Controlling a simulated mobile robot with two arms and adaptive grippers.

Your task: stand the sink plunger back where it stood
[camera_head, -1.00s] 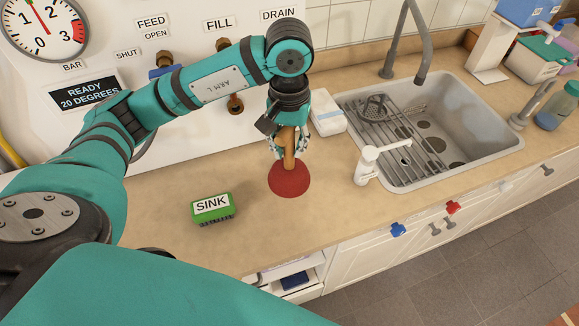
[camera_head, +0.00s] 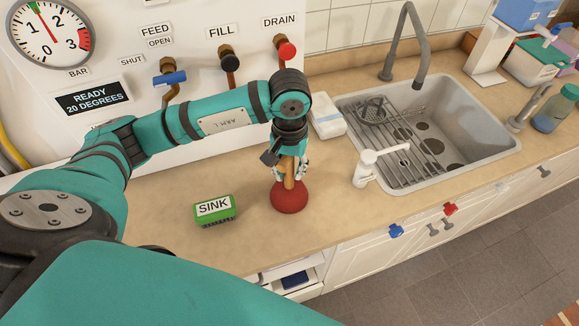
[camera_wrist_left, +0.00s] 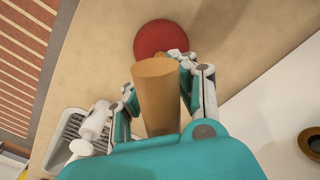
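The sink plunger has a wooden handle (camera_head: 289,172) and a dark red rubber cup (camera_head: 289,198). My left gripper (camera_head: 289,168) comes down from above and is shut around the handle. The plunger is roughly upright, cup down, over the counter between the green SINK block (camera_head: 214,209) and the sink (camera_head: 470,135). I cannot tell whether the cup touches the counter. In the left wrist view the handle (camera_wrist_left: 156,90) lies between the two fingers, with the red cup (camera_wrist_left: 160,38) beyond it. My right gripper is not in view.
A white dispenser (camera_head: 366,168) stands at the sink's near left corner, and a white folded packet (camera_head: 327,119) lies behind the plunger. The valve panel (camera_head: 120,115) rises behind.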

